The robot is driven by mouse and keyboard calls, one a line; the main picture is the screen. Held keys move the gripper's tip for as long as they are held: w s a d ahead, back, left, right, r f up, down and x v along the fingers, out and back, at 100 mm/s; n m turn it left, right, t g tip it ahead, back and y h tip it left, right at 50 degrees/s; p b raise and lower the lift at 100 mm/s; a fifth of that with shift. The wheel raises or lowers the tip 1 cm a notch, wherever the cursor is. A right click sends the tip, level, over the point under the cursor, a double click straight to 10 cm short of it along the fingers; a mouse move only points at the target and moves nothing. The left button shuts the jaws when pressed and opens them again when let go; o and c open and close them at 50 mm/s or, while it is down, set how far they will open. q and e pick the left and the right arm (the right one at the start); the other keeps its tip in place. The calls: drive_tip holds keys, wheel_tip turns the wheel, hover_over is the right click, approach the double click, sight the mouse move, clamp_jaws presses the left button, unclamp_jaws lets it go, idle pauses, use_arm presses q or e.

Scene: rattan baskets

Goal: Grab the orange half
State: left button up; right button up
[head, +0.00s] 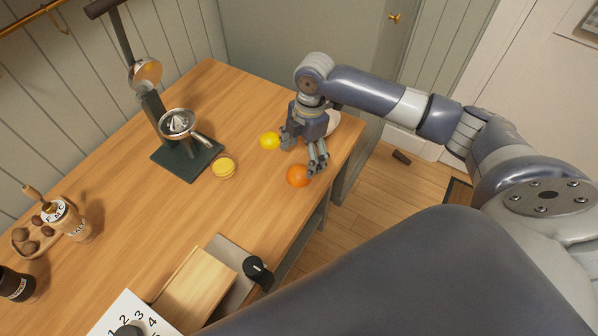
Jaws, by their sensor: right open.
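A cut citrus half (223,168), yellow-orange with its flat face up, rests on the wooden counter (265,215) just right of the press. A whole-looking orange (298,176) lies near the counter's right edge; whether its hidden side is cut, I cannot tell. A yellow lemon (270,140) lies above and left of it. My right gripper (302,157) is open and points down, its fingers spread between the lemon and the orange, with nothing visible held. Its left finger is close to the lemon; contact is unclear. My left gripper is out of view.
A metal citrus press (179,125) on a dark base stands left of the fruit. A white dish (333,123) is partly hidden behind the gripper. A wooden board (197,285), a tray of nuts (27,238) and a labelled jar (70,220) occupy the near left. The counter's middle is clear.

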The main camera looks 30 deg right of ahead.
sight(300, 169)
drive_tip(key=f, duration=0.1)
drive_tip(key=f+p, duration=0.1)
drive_tip(key=f, duration=0.2)
drive_tip(key=shift+s+a, duration=0.3)
drive_tip(key=shift+a, duration=0.05)
drive_tip(key=shift+f, duration=0.7)
drive_tip(key=c, duration=1.2)
